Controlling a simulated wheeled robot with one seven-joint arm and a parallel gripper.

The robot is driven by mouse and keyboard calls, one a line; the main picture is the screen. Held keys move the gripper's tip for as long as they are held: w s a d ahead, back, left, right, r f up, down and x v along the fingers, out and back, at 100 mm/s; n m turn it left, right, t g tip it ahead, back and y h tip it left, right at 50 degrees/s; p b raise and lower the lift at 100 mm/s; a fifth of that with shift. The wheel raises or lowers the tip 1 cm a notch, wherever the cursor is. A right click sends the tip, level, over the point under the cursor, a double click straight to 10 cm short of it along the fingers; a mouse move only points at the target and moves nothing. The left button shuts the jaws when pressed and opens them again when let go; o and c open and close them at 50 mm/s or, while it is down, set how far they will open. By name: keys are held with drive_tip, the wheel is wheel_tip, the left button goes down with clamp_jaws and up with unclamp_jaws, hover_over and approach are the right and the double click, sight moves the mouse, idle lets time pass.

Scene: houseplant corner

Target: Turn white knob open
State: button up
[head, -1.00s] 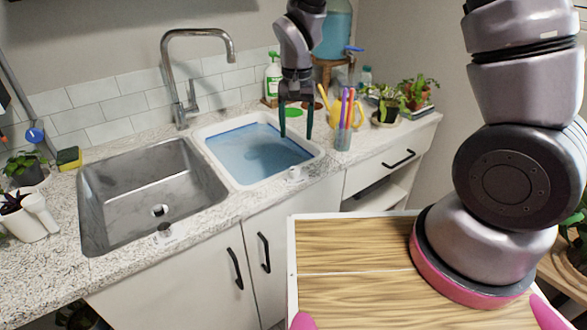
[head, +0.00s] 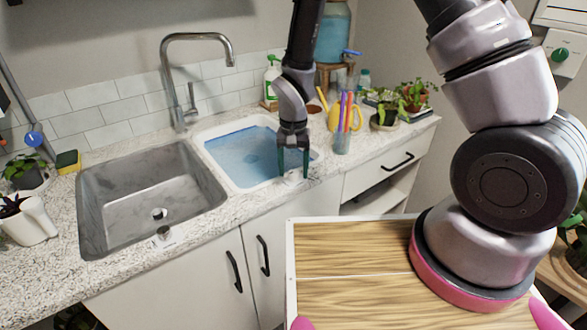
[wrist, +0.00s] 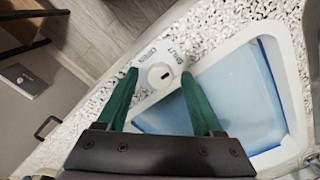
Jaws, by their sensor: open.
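The white knob (head: 292,177) sits on the counter strip at the near right edge of the white basin (head: 212,166), which holds blue water. In the wrist view the round knob (wrist: 160,75) has a dark mark on its face, and small OPEN and SHUT lettering lies beside it. My gripper (head: 293,166) is open, pointing down over the knob. Its green fingers (wrist: 159,80) show on either side of the knob in the wrist view, with gaps visible. I cannot tell whether the tips reach down to knob height.
A cup of pens (head: 343,140) and a yellow watering can (head: 345,115) stand right of the basin. A faucet (head: 180,85) stands behind.

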clamp_jaws()
drive_tip(key=n, duration=0.4)
drive_tip(key=shift+n, duration=0.3)
drive_tip(key=n, duration=0.4)
drive_tip(key=shift+n, duration=0.3)
drive_tip(key=n, duration=0.4)
drive_tip(key=shift+n, duration=2.4)
